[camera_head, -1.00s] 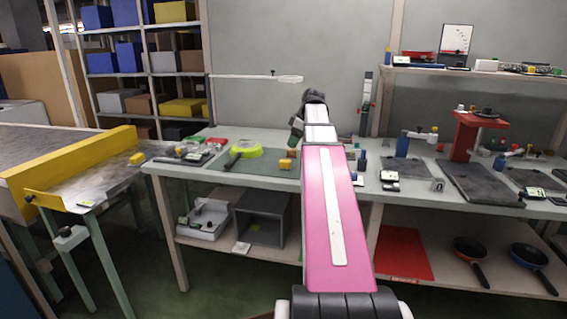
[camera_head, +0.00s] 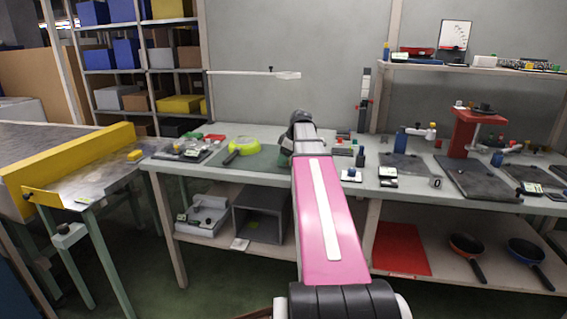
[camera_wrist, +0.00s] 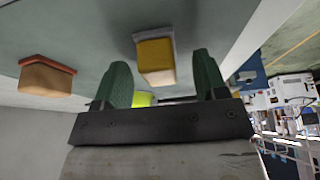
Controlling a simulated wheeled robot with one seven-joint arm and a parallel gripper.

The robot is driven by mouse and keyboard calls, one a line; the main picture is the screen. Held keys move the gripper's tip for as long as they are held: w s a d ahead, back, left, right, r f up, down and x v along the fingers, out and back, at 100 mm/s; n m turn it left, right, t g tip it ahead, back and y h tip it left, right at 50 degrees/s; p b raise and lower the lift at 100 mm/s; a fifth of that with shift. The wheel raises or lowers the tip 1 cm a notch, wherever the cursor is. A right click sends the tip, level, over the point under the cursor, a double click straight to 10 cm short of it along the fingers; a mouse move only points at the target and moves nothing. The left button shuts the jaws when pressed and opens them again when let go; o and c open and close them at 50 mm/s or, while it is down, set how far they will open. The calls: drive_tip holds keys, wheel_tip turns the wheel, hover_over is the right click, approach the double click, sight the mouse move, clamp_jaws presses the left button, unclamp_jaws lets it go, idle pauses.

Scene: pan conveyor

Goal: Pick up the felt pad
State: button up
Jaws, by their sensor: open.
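In the wrist view, my gripper (camera_wrist: 162,62) is open, its two green fingers apart with nothing held. A yellow block with a grey layer (camera_wrist: 155,57) lies on the grey-green mat beyond the fingertips, between them in the picture. A tan block with a reddish-brown layer (camera_wrist: 46,76) lies to the left, outside the fingers. I cannot tell for certain which of these is the felt pad. In the head view, my gripper (camera_head: 284,157) is low over the dark green mat (camera_head: 262,160), mostly behind my pink arm, which hides both blocks.
A lime-green ring-shaped object (camera_head: 244,146) sits at the mat's left. Small items and a black device (camera_head: 361,157) stand to the right of my arm. A red press (camera_head: 465,133) and dark plates are further right. A yellow-railed conveyor (camera_head: 80,160) stands left.

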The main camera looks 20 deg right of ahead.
drive_tip(key=shift+w+a+f, duration=0.1)
drive_tip(key=shift+f, duration=0.25)
drive_tip(key=c, duration=1.1)
drive_tip(key=shift+r, duration=0.1)
drive_tip(key=shift+r, duration=0.45)
drive_tip(key=r, duration=0.3)
drive_tip(key=shift+a+r, duration=0.25)
drive_tip(key=s+a+r, duration=0.3)
drive_tip(key=a+r, duration=0.3)
drive_tip(key=a, duration=0.4)
drive_tip(key=shift+a+r, duration=0.25)
drive_tip(key=shift+a, duration=0.15)
